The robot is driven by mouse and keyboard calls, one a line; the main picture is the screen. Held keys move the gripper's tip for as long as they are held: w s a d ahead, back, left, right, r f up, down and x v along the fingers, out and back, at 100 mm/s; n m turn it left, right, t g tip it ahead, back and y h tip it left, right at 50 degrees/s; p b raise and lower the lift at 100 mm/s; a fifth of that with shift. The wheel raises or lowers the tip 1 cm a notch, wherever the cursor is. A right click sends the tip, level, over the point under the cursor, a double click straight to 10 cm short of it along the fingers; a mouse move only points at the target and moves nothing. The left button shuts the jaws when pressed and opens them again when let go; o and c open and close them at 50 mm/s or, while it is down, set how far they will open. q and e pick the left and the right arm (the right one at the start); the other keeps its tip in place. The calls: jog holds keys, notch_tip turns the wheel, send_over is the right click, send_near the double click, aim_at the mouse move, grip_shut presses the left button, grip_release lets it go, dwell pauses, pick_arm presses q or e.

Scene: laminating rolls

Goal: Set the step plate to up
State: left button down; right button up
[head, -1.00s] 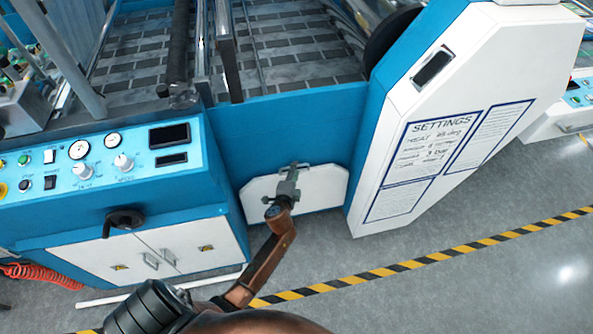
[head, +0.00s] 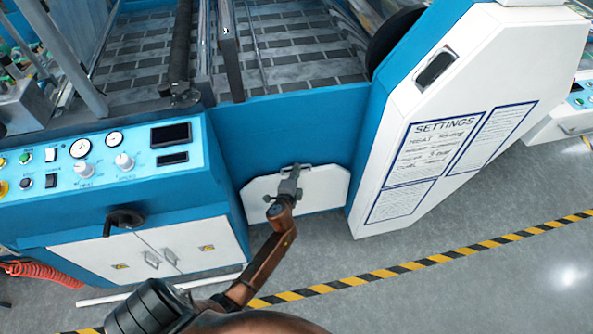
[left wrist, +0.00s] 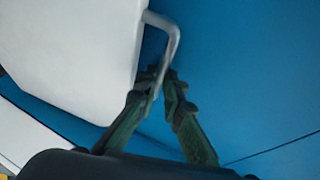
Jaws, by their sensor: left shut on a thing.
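The step plate (head: 318,192) is a white panel with cut corners, standing upright against the blue front of the machine in the head view. It also shows as a white surface in the left wrist view (left wrist: 75,50). A grey metal loop handle (left wrist: 175,38) sits at its top edge. My left gripper (head: 292,172) is at this handle, and its fingers (left wrist: 160,78) are shut on the handle's bar. The gripper partly hides the handle in the head view. My right gripper is not in view.
A blue control panel (head: 110,160) with knobs and a black crank handle (head: 124,221) stands at left. A white cabinet with a settings sheet (head: 432,150) stands close at right. Grey floor with a yellow-black stripe (head: 400,268) lies in front, largely clear.

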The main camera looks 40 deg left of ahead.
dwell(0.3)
pick_arm(q)
jog(key=shift+s+d+f, duration=0.15)
jog(key=shift+s+d, duration=0.65)
jog(key=shift+d, duration=0.1)
jog(key=c, duration=2)
grip_release()
jog(key=shift+c, duration=0.2)
jog(key=v, duration=1.2)
jog(key=shift+w, duration=0.1)
